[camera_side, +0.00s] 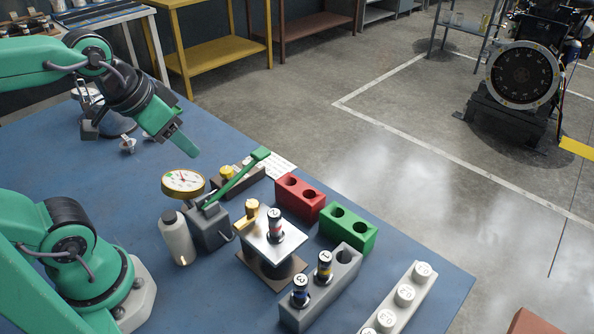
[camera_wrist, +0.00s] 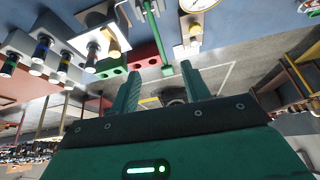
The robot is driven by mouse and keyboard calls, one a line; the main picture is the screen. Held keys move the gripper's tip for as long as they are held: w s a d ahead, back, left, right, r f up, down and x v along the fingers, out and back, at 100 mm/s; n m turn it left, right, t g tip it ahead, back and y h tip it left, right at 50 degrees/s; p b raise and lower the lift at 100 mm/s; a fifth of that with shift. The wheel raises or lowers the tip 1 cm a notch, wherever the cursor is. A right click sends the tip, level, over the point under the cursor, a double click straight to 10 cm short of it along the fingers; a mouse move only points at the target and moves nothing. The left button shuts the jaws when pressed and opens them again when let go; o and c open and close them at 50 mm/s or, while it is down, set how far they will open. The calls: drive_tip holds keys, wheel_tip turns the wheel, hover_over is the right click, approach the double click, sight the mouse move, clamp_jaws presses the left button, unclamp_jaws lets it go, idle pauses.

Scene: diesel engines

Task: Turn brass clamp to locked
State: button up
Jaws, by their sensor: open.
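A brass clamp (camera_side: 250,209) with a short lever stands at the left corner of a metal-topped stand (camera_side: 262,248), beside an upright injector labelled 1 (camera_side: 274,224). Its lever points down and left in the side view. In the wrist view the clamp (camera_wrist: 112,48) shows small, near the upper left. I cannot tell its locked or unlocked state. My gripper (camera_side: 187,146) is open and empty, high above the table to the upper left of the clamp. Both fingers of my gripper (camera_wrist: 160,70) show apart in the wrist view.
A gauge (camera_side: 183,182) on a pump with a raised green lever (camera_side: 237,179) stands between my gripper and the clamp. A white bottle (camera_side: 177,238), a red block (camera_side: 299,198), a green block (camera_side: 348,230) and a grey rack (camera_side: 322,290) holding two injectors surround the stand.

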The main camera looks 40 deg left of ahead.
drive_tip(key=w+d+f+m+g, duration=0.1)
drive_tip(key=w+d+m+g, duration=0.1)
drive_tip(key=w+d+m, duration=0.3)
drive_tip(key=m+g, duration=0.3)
drive_tip(key=m, duration=0.5)
approach(252, 203)
drive_tip(key=shift+s+a+f, duration=0.1)
drive_tip(key=shift+a+f, duration=0.2)
drive_tip(key=shift+a, duration=0.2)
drive_tip(key=shift+w+d+f+m, duration=0.25)
drive_tip(key=shift+d+m, duration=0.35)
drive_tip(key=shift+m, duration=0.4)
drive_tip(key=shift+f, duration=0.2)
drive_tip(key=shift+f, duration=3.8)
drive_tip(key=c, duration=1)
